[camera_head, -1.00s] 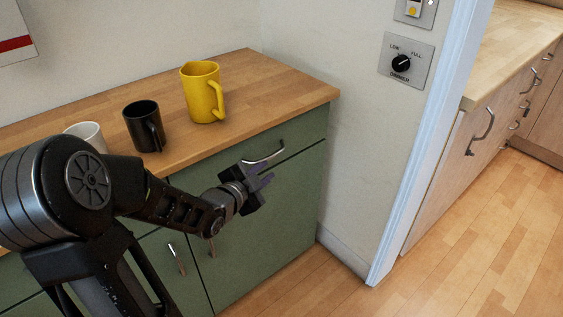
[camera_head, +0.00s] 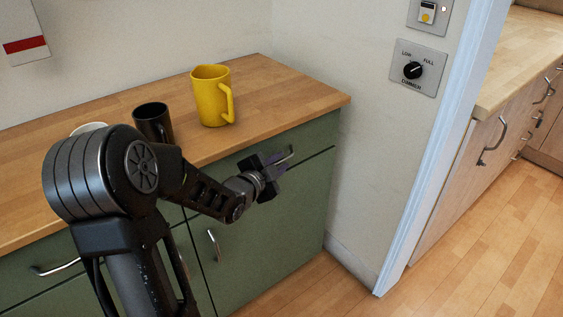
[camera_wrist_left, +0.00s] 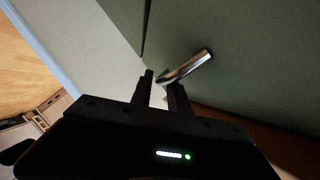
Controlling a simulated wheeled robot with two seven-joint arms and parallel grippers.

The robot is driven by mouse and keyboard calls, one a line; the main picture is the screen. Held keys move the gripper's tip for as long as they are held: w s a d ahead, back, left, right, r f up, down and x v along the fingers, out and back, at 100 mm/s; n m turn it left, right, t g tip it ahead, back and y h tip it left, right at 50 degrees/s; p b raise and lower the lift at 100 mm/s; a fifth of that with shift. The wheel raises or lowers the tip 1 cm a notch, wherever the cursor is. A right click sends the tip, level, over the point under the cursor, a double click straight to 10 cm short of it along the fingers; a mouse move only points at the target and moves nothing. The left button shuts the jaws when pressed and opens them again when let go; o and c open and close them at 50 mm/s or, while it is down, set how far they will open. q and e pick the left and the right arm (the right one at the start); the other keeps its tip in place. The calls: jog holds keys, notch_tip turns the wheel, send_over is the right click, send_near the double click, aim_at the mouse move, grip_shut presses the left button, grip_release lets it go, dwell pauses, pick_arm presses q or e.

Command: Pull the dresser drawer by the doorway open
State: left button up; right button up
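The dresser drawer by the doorway (camera_head: 318,138) is the green front under the right end of the wooden worktop. It looks closed. Its metal bar handle (camera_head: 287,153) is partly hidden behind my left gripper in the head view. My left gripper (camera_head: 274,170) is at the handle, in front of the drawer. In the left wrist view, the handle (camera_wrist_left: 190,66) crosses just beyond the fingertips of the gripper (camera_wrist_left: 160,82). The fingers are apart. I cannot tell whether the bar lies between them or touches them. My right gripper is not in view.
A yellow mug (camera_head: 211,97), a black mug (camera_head: 152,121) and a white mug (camera_head: 88,128), mostly hidden by my arm, stand on the worktop (camera_head: 282,95). A cupboard door (camera_head: 270,235) is below the drawer. The doorway frame (camera_head: 434,165) and open floor (camera_head: 485,240) are to the right.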

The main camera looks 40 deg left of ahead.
pick_arm(q)
jog(key=shift+x, duration=0.75)
grip_shut()
dwell(0.9)
